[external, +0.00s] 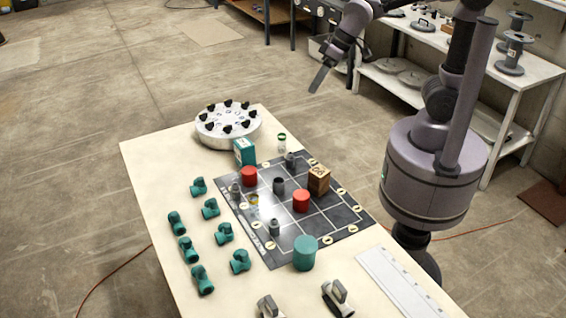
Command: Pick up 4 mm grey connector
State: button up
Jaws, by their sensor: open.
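Several small grey connectors stand on the dark gridded mat (320,232) on the table. One grey connector (290,161) is near the mat's back edge, another grey connector (279,187) is near the middle, and another grey connector (274,228) is toward the front. A further greyish piece (234,191) stands at the left edge. Their sizes cannot be read, so I cannot tell which is the 4 mm one. My gripper (319,82) is open and empty, high above and beyond the table's back edge, apart from all the pieces.
Red cylinders (301,201), a wooden block (319,180) and a teal cylinder (305,253) crowd the mat. A teal box (244,152) and round white carousel (228,126) stand behind. Teal pipe fittings (186,249) lie left. A white ruler-like plate (398,283) lies right.

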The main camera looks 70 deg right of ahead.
jog(key=w+a+f+n, duration=0.2)
jog(key=w+a+f, duration=0.3)
jog(key=w, duration=0.3)
jog(key=n+g, duration=0.1)
jog(key=n, duration=0.3)
send_near(237, 184)
jog(key=b+x, duration=0.4)
jog(key=x, duration=0.2)
jog(key=shift+w+a+f, duration=0.2)
jog(key=shift+f, duration=0.1)
jog(key=b+x, duration=0.1)
jog(key=x, duration=0.2)
jog(key=b+x, duration=0.1)
jog(key=x, duration=0.2)
jog(key=shift+s+d+f+b, duration=0.1)
jog(key=shift+s+d+b, duration=0.15)
jog(key=shift+b, duration=0.1)
jog(key=shift+w+a+f, duration=0.15)
jog(key=shift+f, duration=0.05)
jog(key=shift+r, duration=0.25)
jog(key=shift+c, duration=0.7)
grip_shut()
